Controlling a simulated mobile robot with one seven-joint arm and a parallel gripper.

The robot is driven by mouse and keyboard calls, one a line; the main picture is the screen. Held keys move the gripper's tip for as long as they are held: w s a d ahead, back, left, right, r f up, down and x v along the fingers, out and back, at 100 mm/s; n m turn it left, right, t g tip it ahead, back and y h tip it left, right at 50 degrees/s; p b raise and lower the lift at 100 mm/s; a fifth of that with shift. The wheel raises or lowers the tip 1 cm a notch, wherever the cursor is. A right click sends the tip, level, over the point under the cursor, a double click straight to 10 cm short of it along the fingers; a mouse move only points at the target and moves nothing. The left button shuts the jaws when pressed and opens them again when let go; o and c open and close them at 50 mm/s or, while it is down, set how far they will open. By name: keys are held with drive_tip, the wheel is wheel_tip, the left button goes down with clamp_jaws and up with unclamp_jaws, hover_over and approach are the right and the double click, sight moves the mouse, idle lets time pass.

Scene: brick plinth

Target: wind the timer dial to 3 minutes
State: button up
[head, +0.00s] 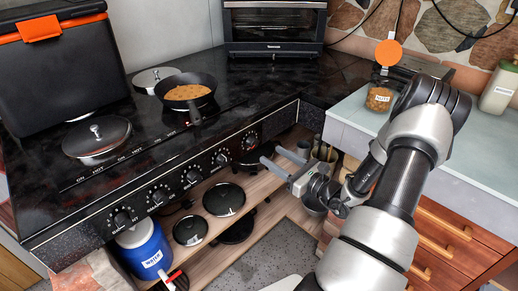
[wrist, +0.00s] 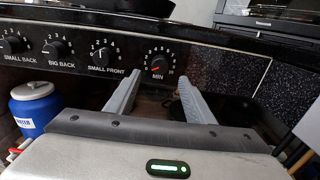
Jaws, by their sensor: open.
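The timer dial (wrist: 161,61) is a black round knob marked MIN, with a ring of white numbers and a small red mark at its lower left. It is at the right end of the stove's front panel, also in the head view (head: 250,140). My gripper (wrist: 157,84) is open, its two grey fingers pointing at the panel on either side of and below the dial in the wrist view. In the head view my gripper (head: 274,158) is empty, in front of the panel and below the dial. It appears apart from the dial; the exact gap cannot be told.
The SMALL FRONT knob (wrist: 105,53) is just left of the dial, with the BIG BACK knob (wrist: 57,47) beyond. A pan of food (head: 188,92) stands on the stovetop. A shelf below holds black lids (head: 224,199) and a blue jug (head: 144,247). A counter (head: 440,140) is at right.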

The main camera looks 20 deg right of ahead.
sight(255, 144)
drive_tip(key=b+x, duration=0.1)
drive_tip(key=x, duration=0.7)
drive_tip(key=shift+c, duration=0.5)
drive_tip(key=c, duration=1)
drive_tip(key=shift+o, duration=0.2)
